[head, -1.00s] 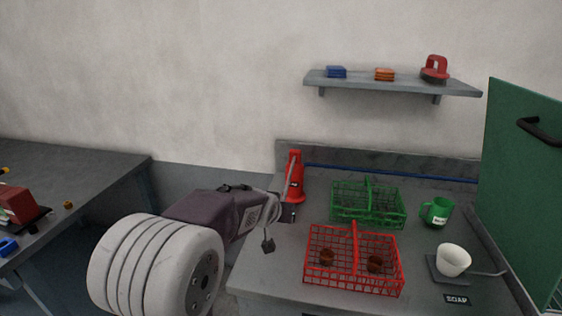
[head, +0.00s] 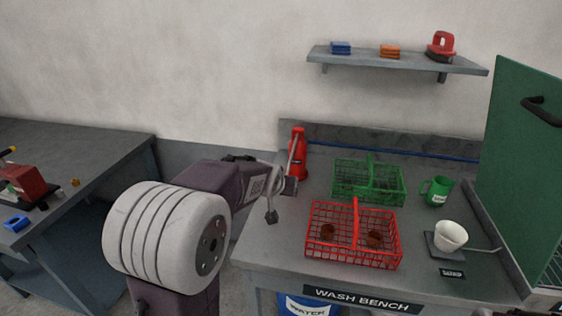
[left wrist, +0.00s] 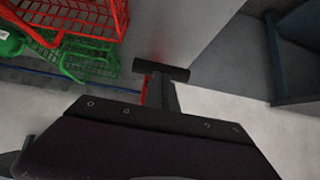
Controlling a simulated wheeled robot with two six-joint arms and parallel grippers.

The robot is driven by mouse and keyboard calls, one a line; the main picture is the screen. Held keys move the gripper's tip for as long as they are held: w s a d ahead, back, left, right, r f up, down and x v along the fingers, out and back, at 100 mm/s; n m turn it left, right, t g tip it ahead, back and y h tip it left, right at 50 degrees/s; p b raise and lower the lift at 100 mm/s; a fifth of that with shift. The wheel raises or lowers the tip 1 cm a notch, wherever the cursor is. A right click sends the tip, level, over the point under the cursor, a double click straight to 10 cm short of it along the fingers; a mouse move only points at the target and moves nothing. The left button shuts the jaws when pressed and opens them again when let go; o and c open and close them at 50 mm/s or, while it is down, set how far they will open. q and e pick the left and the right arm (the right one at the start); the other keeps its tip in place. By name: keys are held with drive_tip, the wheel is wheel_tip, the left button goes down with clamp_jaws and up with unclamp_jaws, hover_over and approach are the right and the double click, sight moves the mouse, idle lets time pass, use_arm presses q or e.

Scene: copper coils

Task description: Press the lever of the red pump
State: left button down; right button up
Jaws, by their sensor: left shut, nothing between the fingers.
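The red pump (head: 300,168) stands upright near the back left corner of the wash bench. A thin grey strip crosses its front; I cannot tell whether it is the lever or part of my gripper. My left gripper (head: 289,186) is shut and empty, just in front of the pump and overlapping its lower part in the head view. In the left wrist view my gripper (left wrist: 160,92) points away from the camera, with a small patch of the red pump (left wrist: 146,88) beside it. Contact with the lever cannot be made out. My right gripper is out of view.
A red wire basket (head: 322,251) with brown items and a green wire basket (head: 350,197) stand right of the pump. A green mug (head: 438,190) and white cup (head: 450,236) are farther right. A shelf (head: 395,61) hangs above.

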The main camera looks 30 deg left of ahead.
use_arm(q)
drive_tip(key=v, duration=1.2)
drive_tip(key=shift+w+r, duration=0.25)
drive_tip(key=shift+w, duration=0.05)
